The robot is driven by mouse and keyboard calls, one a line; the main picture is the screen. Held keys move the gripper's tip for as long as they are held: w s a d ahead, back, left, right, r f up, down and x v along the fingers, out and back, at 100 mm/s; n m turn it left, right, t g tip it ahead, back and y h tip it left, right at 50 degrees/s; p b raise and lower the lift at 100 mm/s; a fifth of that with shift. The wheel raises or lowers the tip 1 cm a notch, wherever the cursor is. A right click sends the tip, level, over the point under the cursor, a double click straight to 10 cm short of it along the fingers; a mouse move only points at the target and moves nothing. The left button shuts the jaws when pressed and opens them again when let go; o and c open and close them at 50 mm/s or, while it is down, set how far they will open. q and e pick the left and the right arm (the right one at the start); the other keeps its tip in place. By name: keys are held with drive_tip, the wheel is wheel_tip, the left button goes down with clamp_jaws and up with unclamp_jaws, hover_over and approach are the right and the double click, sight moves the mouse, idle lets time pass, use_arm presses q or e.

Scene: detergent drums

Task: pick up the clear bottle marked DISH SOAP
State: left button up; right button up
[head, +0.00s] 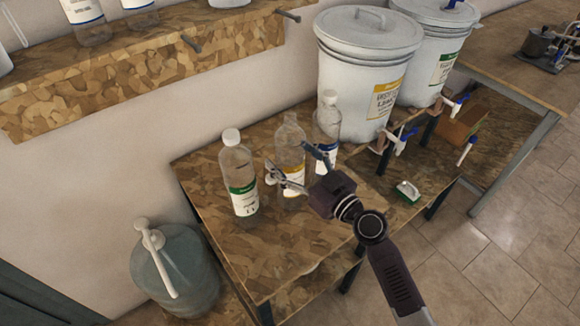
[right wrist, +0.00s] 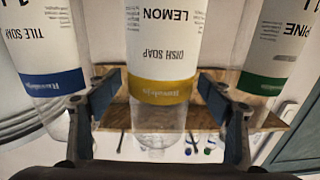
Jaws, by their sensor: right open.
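The clear bottle marked DISH SOAP (head: 290,150) stands upright on the wood-board bench, in the middle of three clear bottles. Its white label has a yellow band. In the right wrist view the label (right wrist: 162,40) reads LEMON and DISH SOAP upside down, and the bottle fills the middle. My right gripper (head: 293,165) is open, with one finger on each side of this bottle at label height. In the right wrist view, gaps show between the fingers (right wrist: 158,92) and the bottle. The gripper hides part of the label in the head view. My left gripper is not in view.
A green-banded bottle (head: 238,170) stands close on the left, a blue-banded TILE SOAP bottle (head: 328,125) close on the right. Two white lidded drums (head: 362,85) with taps stand behind right. The bench front (head: 270,265) is clear.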

drive_tip(key=shift+w+a, duration=0.1)
drive_tip(key=c, duration=1.3)
